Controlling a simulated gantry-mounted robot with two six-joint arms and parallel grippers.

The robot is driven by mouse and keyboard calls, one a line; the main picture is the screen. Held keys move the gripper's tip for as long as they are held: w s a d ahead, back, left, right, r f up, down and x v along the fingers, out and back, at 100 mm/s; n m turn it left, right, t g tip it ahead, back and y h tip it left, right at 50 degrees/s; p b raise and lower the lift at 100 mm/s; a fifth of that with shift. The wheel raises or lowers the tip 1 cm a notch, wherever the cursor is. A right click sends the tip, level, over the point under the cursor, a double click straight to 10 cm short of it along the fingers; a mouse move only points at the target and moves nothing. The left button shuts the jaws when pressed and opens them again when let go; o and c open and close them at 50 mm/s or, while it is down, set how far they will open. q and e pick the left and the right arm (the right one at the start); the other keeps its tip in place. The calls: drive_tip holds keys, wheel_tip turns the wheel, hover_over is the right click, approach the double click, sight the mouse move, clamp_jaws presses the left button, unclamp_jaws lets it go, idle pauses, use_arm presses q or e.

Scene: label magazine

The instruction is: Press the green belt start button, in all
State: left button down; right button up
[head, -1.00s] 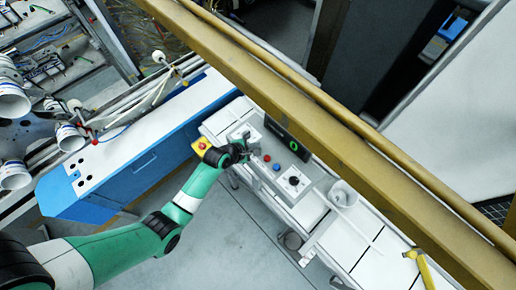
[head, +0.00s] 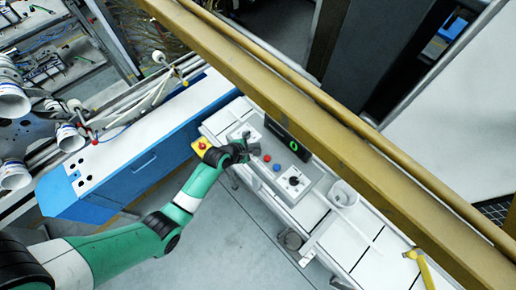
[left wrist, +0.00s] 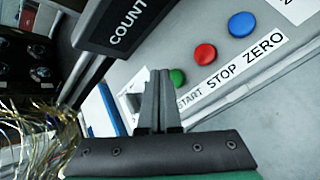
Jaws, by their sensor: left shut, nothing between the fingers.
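The green start button (left wrist: 177,77) shows in the left wrist view, partly hidden behind my fingertips, above the word START. My left gripper (left wrist: 160,73) is shut and empty, its tips right beside the button in that view; I cannot tell whether they touch it. In the head view my left gripper (head: 250,149) is over the left end of the grey control panel (head: 270,176), and it hides the green button. A red button (left wrist: 205,54) and a blue button (left wrist: 241,24) follow to the right, marked STOP and ZERO. My right gripper is in neither view.
A black COUNT display (left wrist: 125,25) stands close behind the buttons; it also shows in the head view (head: 288,139). A yellow box with a red knob (head: 201,146) is left of the gripper. A yellow beam (head: 340,130) crosses the head view.

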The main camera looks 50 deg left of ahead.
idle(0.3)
use_arm(q)
drive_tip(key=shift+f+b, duration=0.3)
drive_tip(key=shift+f, duration=0.15)
